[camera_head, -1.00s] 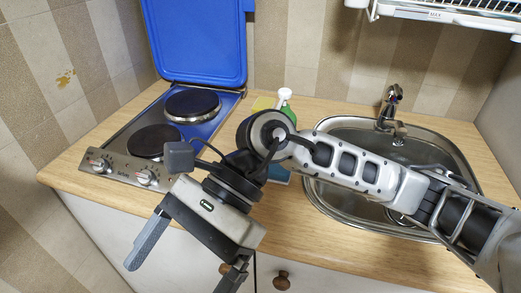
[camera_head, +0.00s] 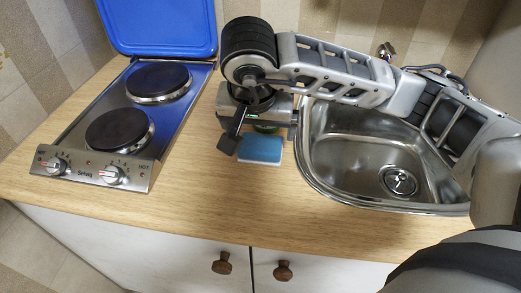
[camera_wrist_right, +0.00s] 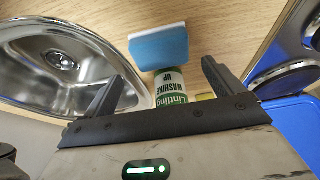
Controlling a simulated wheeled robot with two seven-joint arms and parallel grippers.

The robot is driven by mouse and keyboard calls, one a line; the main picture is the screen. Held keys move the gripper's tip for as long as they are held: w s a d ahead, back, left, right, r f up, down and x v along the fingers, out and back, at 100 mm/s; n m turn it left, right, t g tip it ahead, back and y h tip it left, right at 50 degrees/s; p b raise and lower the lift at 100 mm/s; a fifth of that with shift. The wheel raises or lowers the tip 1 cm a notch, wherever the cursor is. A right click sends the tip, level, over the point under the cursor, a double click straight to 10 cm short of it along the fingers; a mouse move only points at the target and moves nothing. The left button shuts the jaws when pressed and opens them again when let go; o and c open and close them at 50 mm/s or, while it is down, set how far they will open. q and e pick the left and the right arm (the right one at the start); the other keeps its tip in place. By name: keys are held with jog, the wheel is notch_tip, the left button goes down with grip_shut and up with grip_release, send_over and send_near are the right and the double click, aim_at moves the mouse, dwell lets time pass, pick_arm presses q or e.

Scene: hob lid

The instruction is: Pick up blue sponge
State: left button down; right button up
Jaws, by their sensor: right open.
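The blue sponge (camera_head: 261,149) lies on the wooden counter between the hob and the sink, with a pale layer along its front edge. In the right wrist view the sponge (camera_wrist_right: 159,46) is beyond the fingertips, in front of a green and white washing-up bottle (camera_wrist_right: 170,86). My right gripper (camera_head: 262,143) is open above and just behind the sponge, its fingers apart. In the right wrist view the gripper (camera_wrist_right: 160,78) has nothing between its fingers touching the sponge that I can make out. My left gripper is not in view.
The two-plate hob (camera_head: 128,115) with its raised blue lid (camera_head: 163,26) is on the left. The steel sink (camera_head: 340,178) and tap (camera_head: 386,50) are on the right. The bottle is mostly hidden by my arm in the head view. The counter in front of the sponge is clear.

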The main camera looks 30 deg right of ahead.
aim_at(260, 144)
jog(key=shift+x, duration=1.1)
jog(key=p+x, duration=0.1)
jog(key=x, duration=0.4)
jog(key=shift+a, duration=0.1)
jog(key=c, duration=0.7)
